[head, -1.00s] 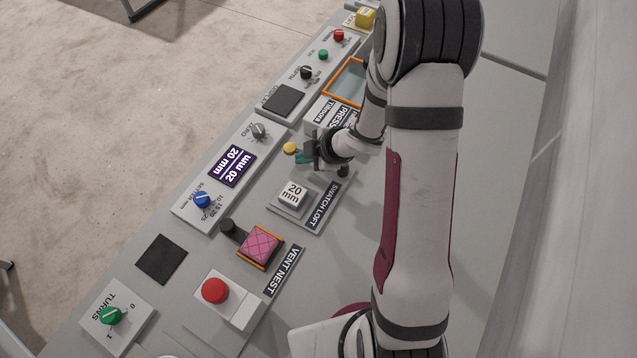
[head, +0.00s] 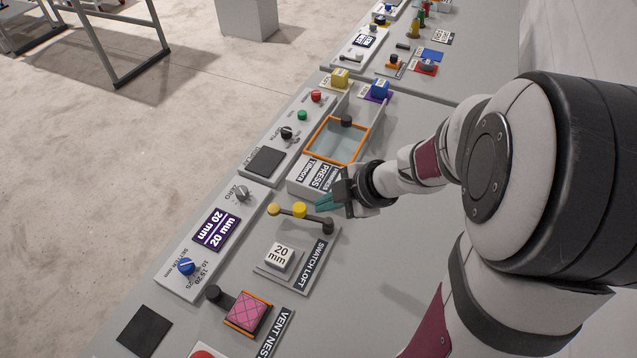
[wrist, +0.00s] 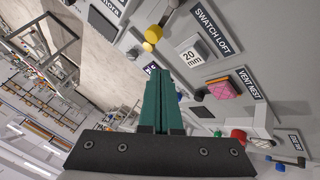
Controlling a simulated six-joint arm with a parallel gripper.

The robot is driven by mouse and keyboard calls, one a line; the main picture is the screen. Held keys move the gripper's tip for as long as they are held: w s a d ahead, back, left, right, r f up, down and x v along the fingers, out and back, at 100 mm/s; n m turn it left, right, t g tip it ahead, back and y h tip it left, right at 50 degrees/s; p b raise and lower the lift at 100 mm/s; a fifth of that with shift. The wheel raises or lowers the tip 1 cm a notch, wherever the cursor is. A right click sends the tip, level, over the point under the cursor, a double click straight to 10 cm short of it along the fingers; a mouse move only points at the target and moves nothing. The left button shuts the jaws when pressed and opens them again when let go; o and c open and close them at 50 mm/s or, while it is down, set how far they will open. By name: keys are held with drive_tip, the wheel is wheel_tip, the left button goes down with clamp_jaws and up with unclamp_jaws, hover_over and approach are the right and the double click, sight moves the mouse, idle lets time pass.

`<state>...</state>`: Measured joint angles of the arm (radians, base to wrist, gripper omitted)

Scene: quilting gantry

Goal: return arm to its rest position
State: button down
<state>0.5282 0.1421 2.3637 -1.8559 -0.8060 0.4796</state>
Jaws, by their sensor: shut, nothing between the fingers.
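My gripper (head: 327,206) shows in the head view above the bench, beside the yellow knobs of the swatch loft gauge (head: 300,210). Its teal fingers are together and empty. In the wrist view the fingers (wrist: 158,88) also lie shut against each other, pointing toward the panel, with nothing between them. The arm reaches in from the right of the head view. In the head view it hides part of the bench's right side.
A white 20 mm block (head: 279,256) sits on the swatch loft plate. A pink quilted swatch (head: 247,312) lies in the vent nest. An orange-framed press window (head: 337,141) and a purple 20 mm display (head: 216,231) are close by. Bare bench shows right of the swatch loft label.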

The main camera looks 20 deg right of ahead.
idle(0.3)
drive_tip(key=w+d+r+m+t+h, duration=0.2)
drive_tip(key=d+r+m+t+h, duration=0.1)
drive_tip(key=d+r+m+h, duration=0.75)
drive_tip(key=s+a+f+m+g+y, duration=0.2)
drive_tip(key=s+a+m+g+y, duration=0.2)
drive_tip(key=s+a, duration=0.5)
drive_tip(key=s+a+f+m+g+y, duration=0.3)
drive_tip(key=s+a+m+g, duration=0.2)
drive_tip(key=s, duration=0.8)
drive_tip(key=a+m, duration=0.3)
drive_tip(key=a, duration=0.1)
drive_tip(key=shift+s+a+y, duration=0.2)
drive_tip(key=shift+a+y, duration=0.15)
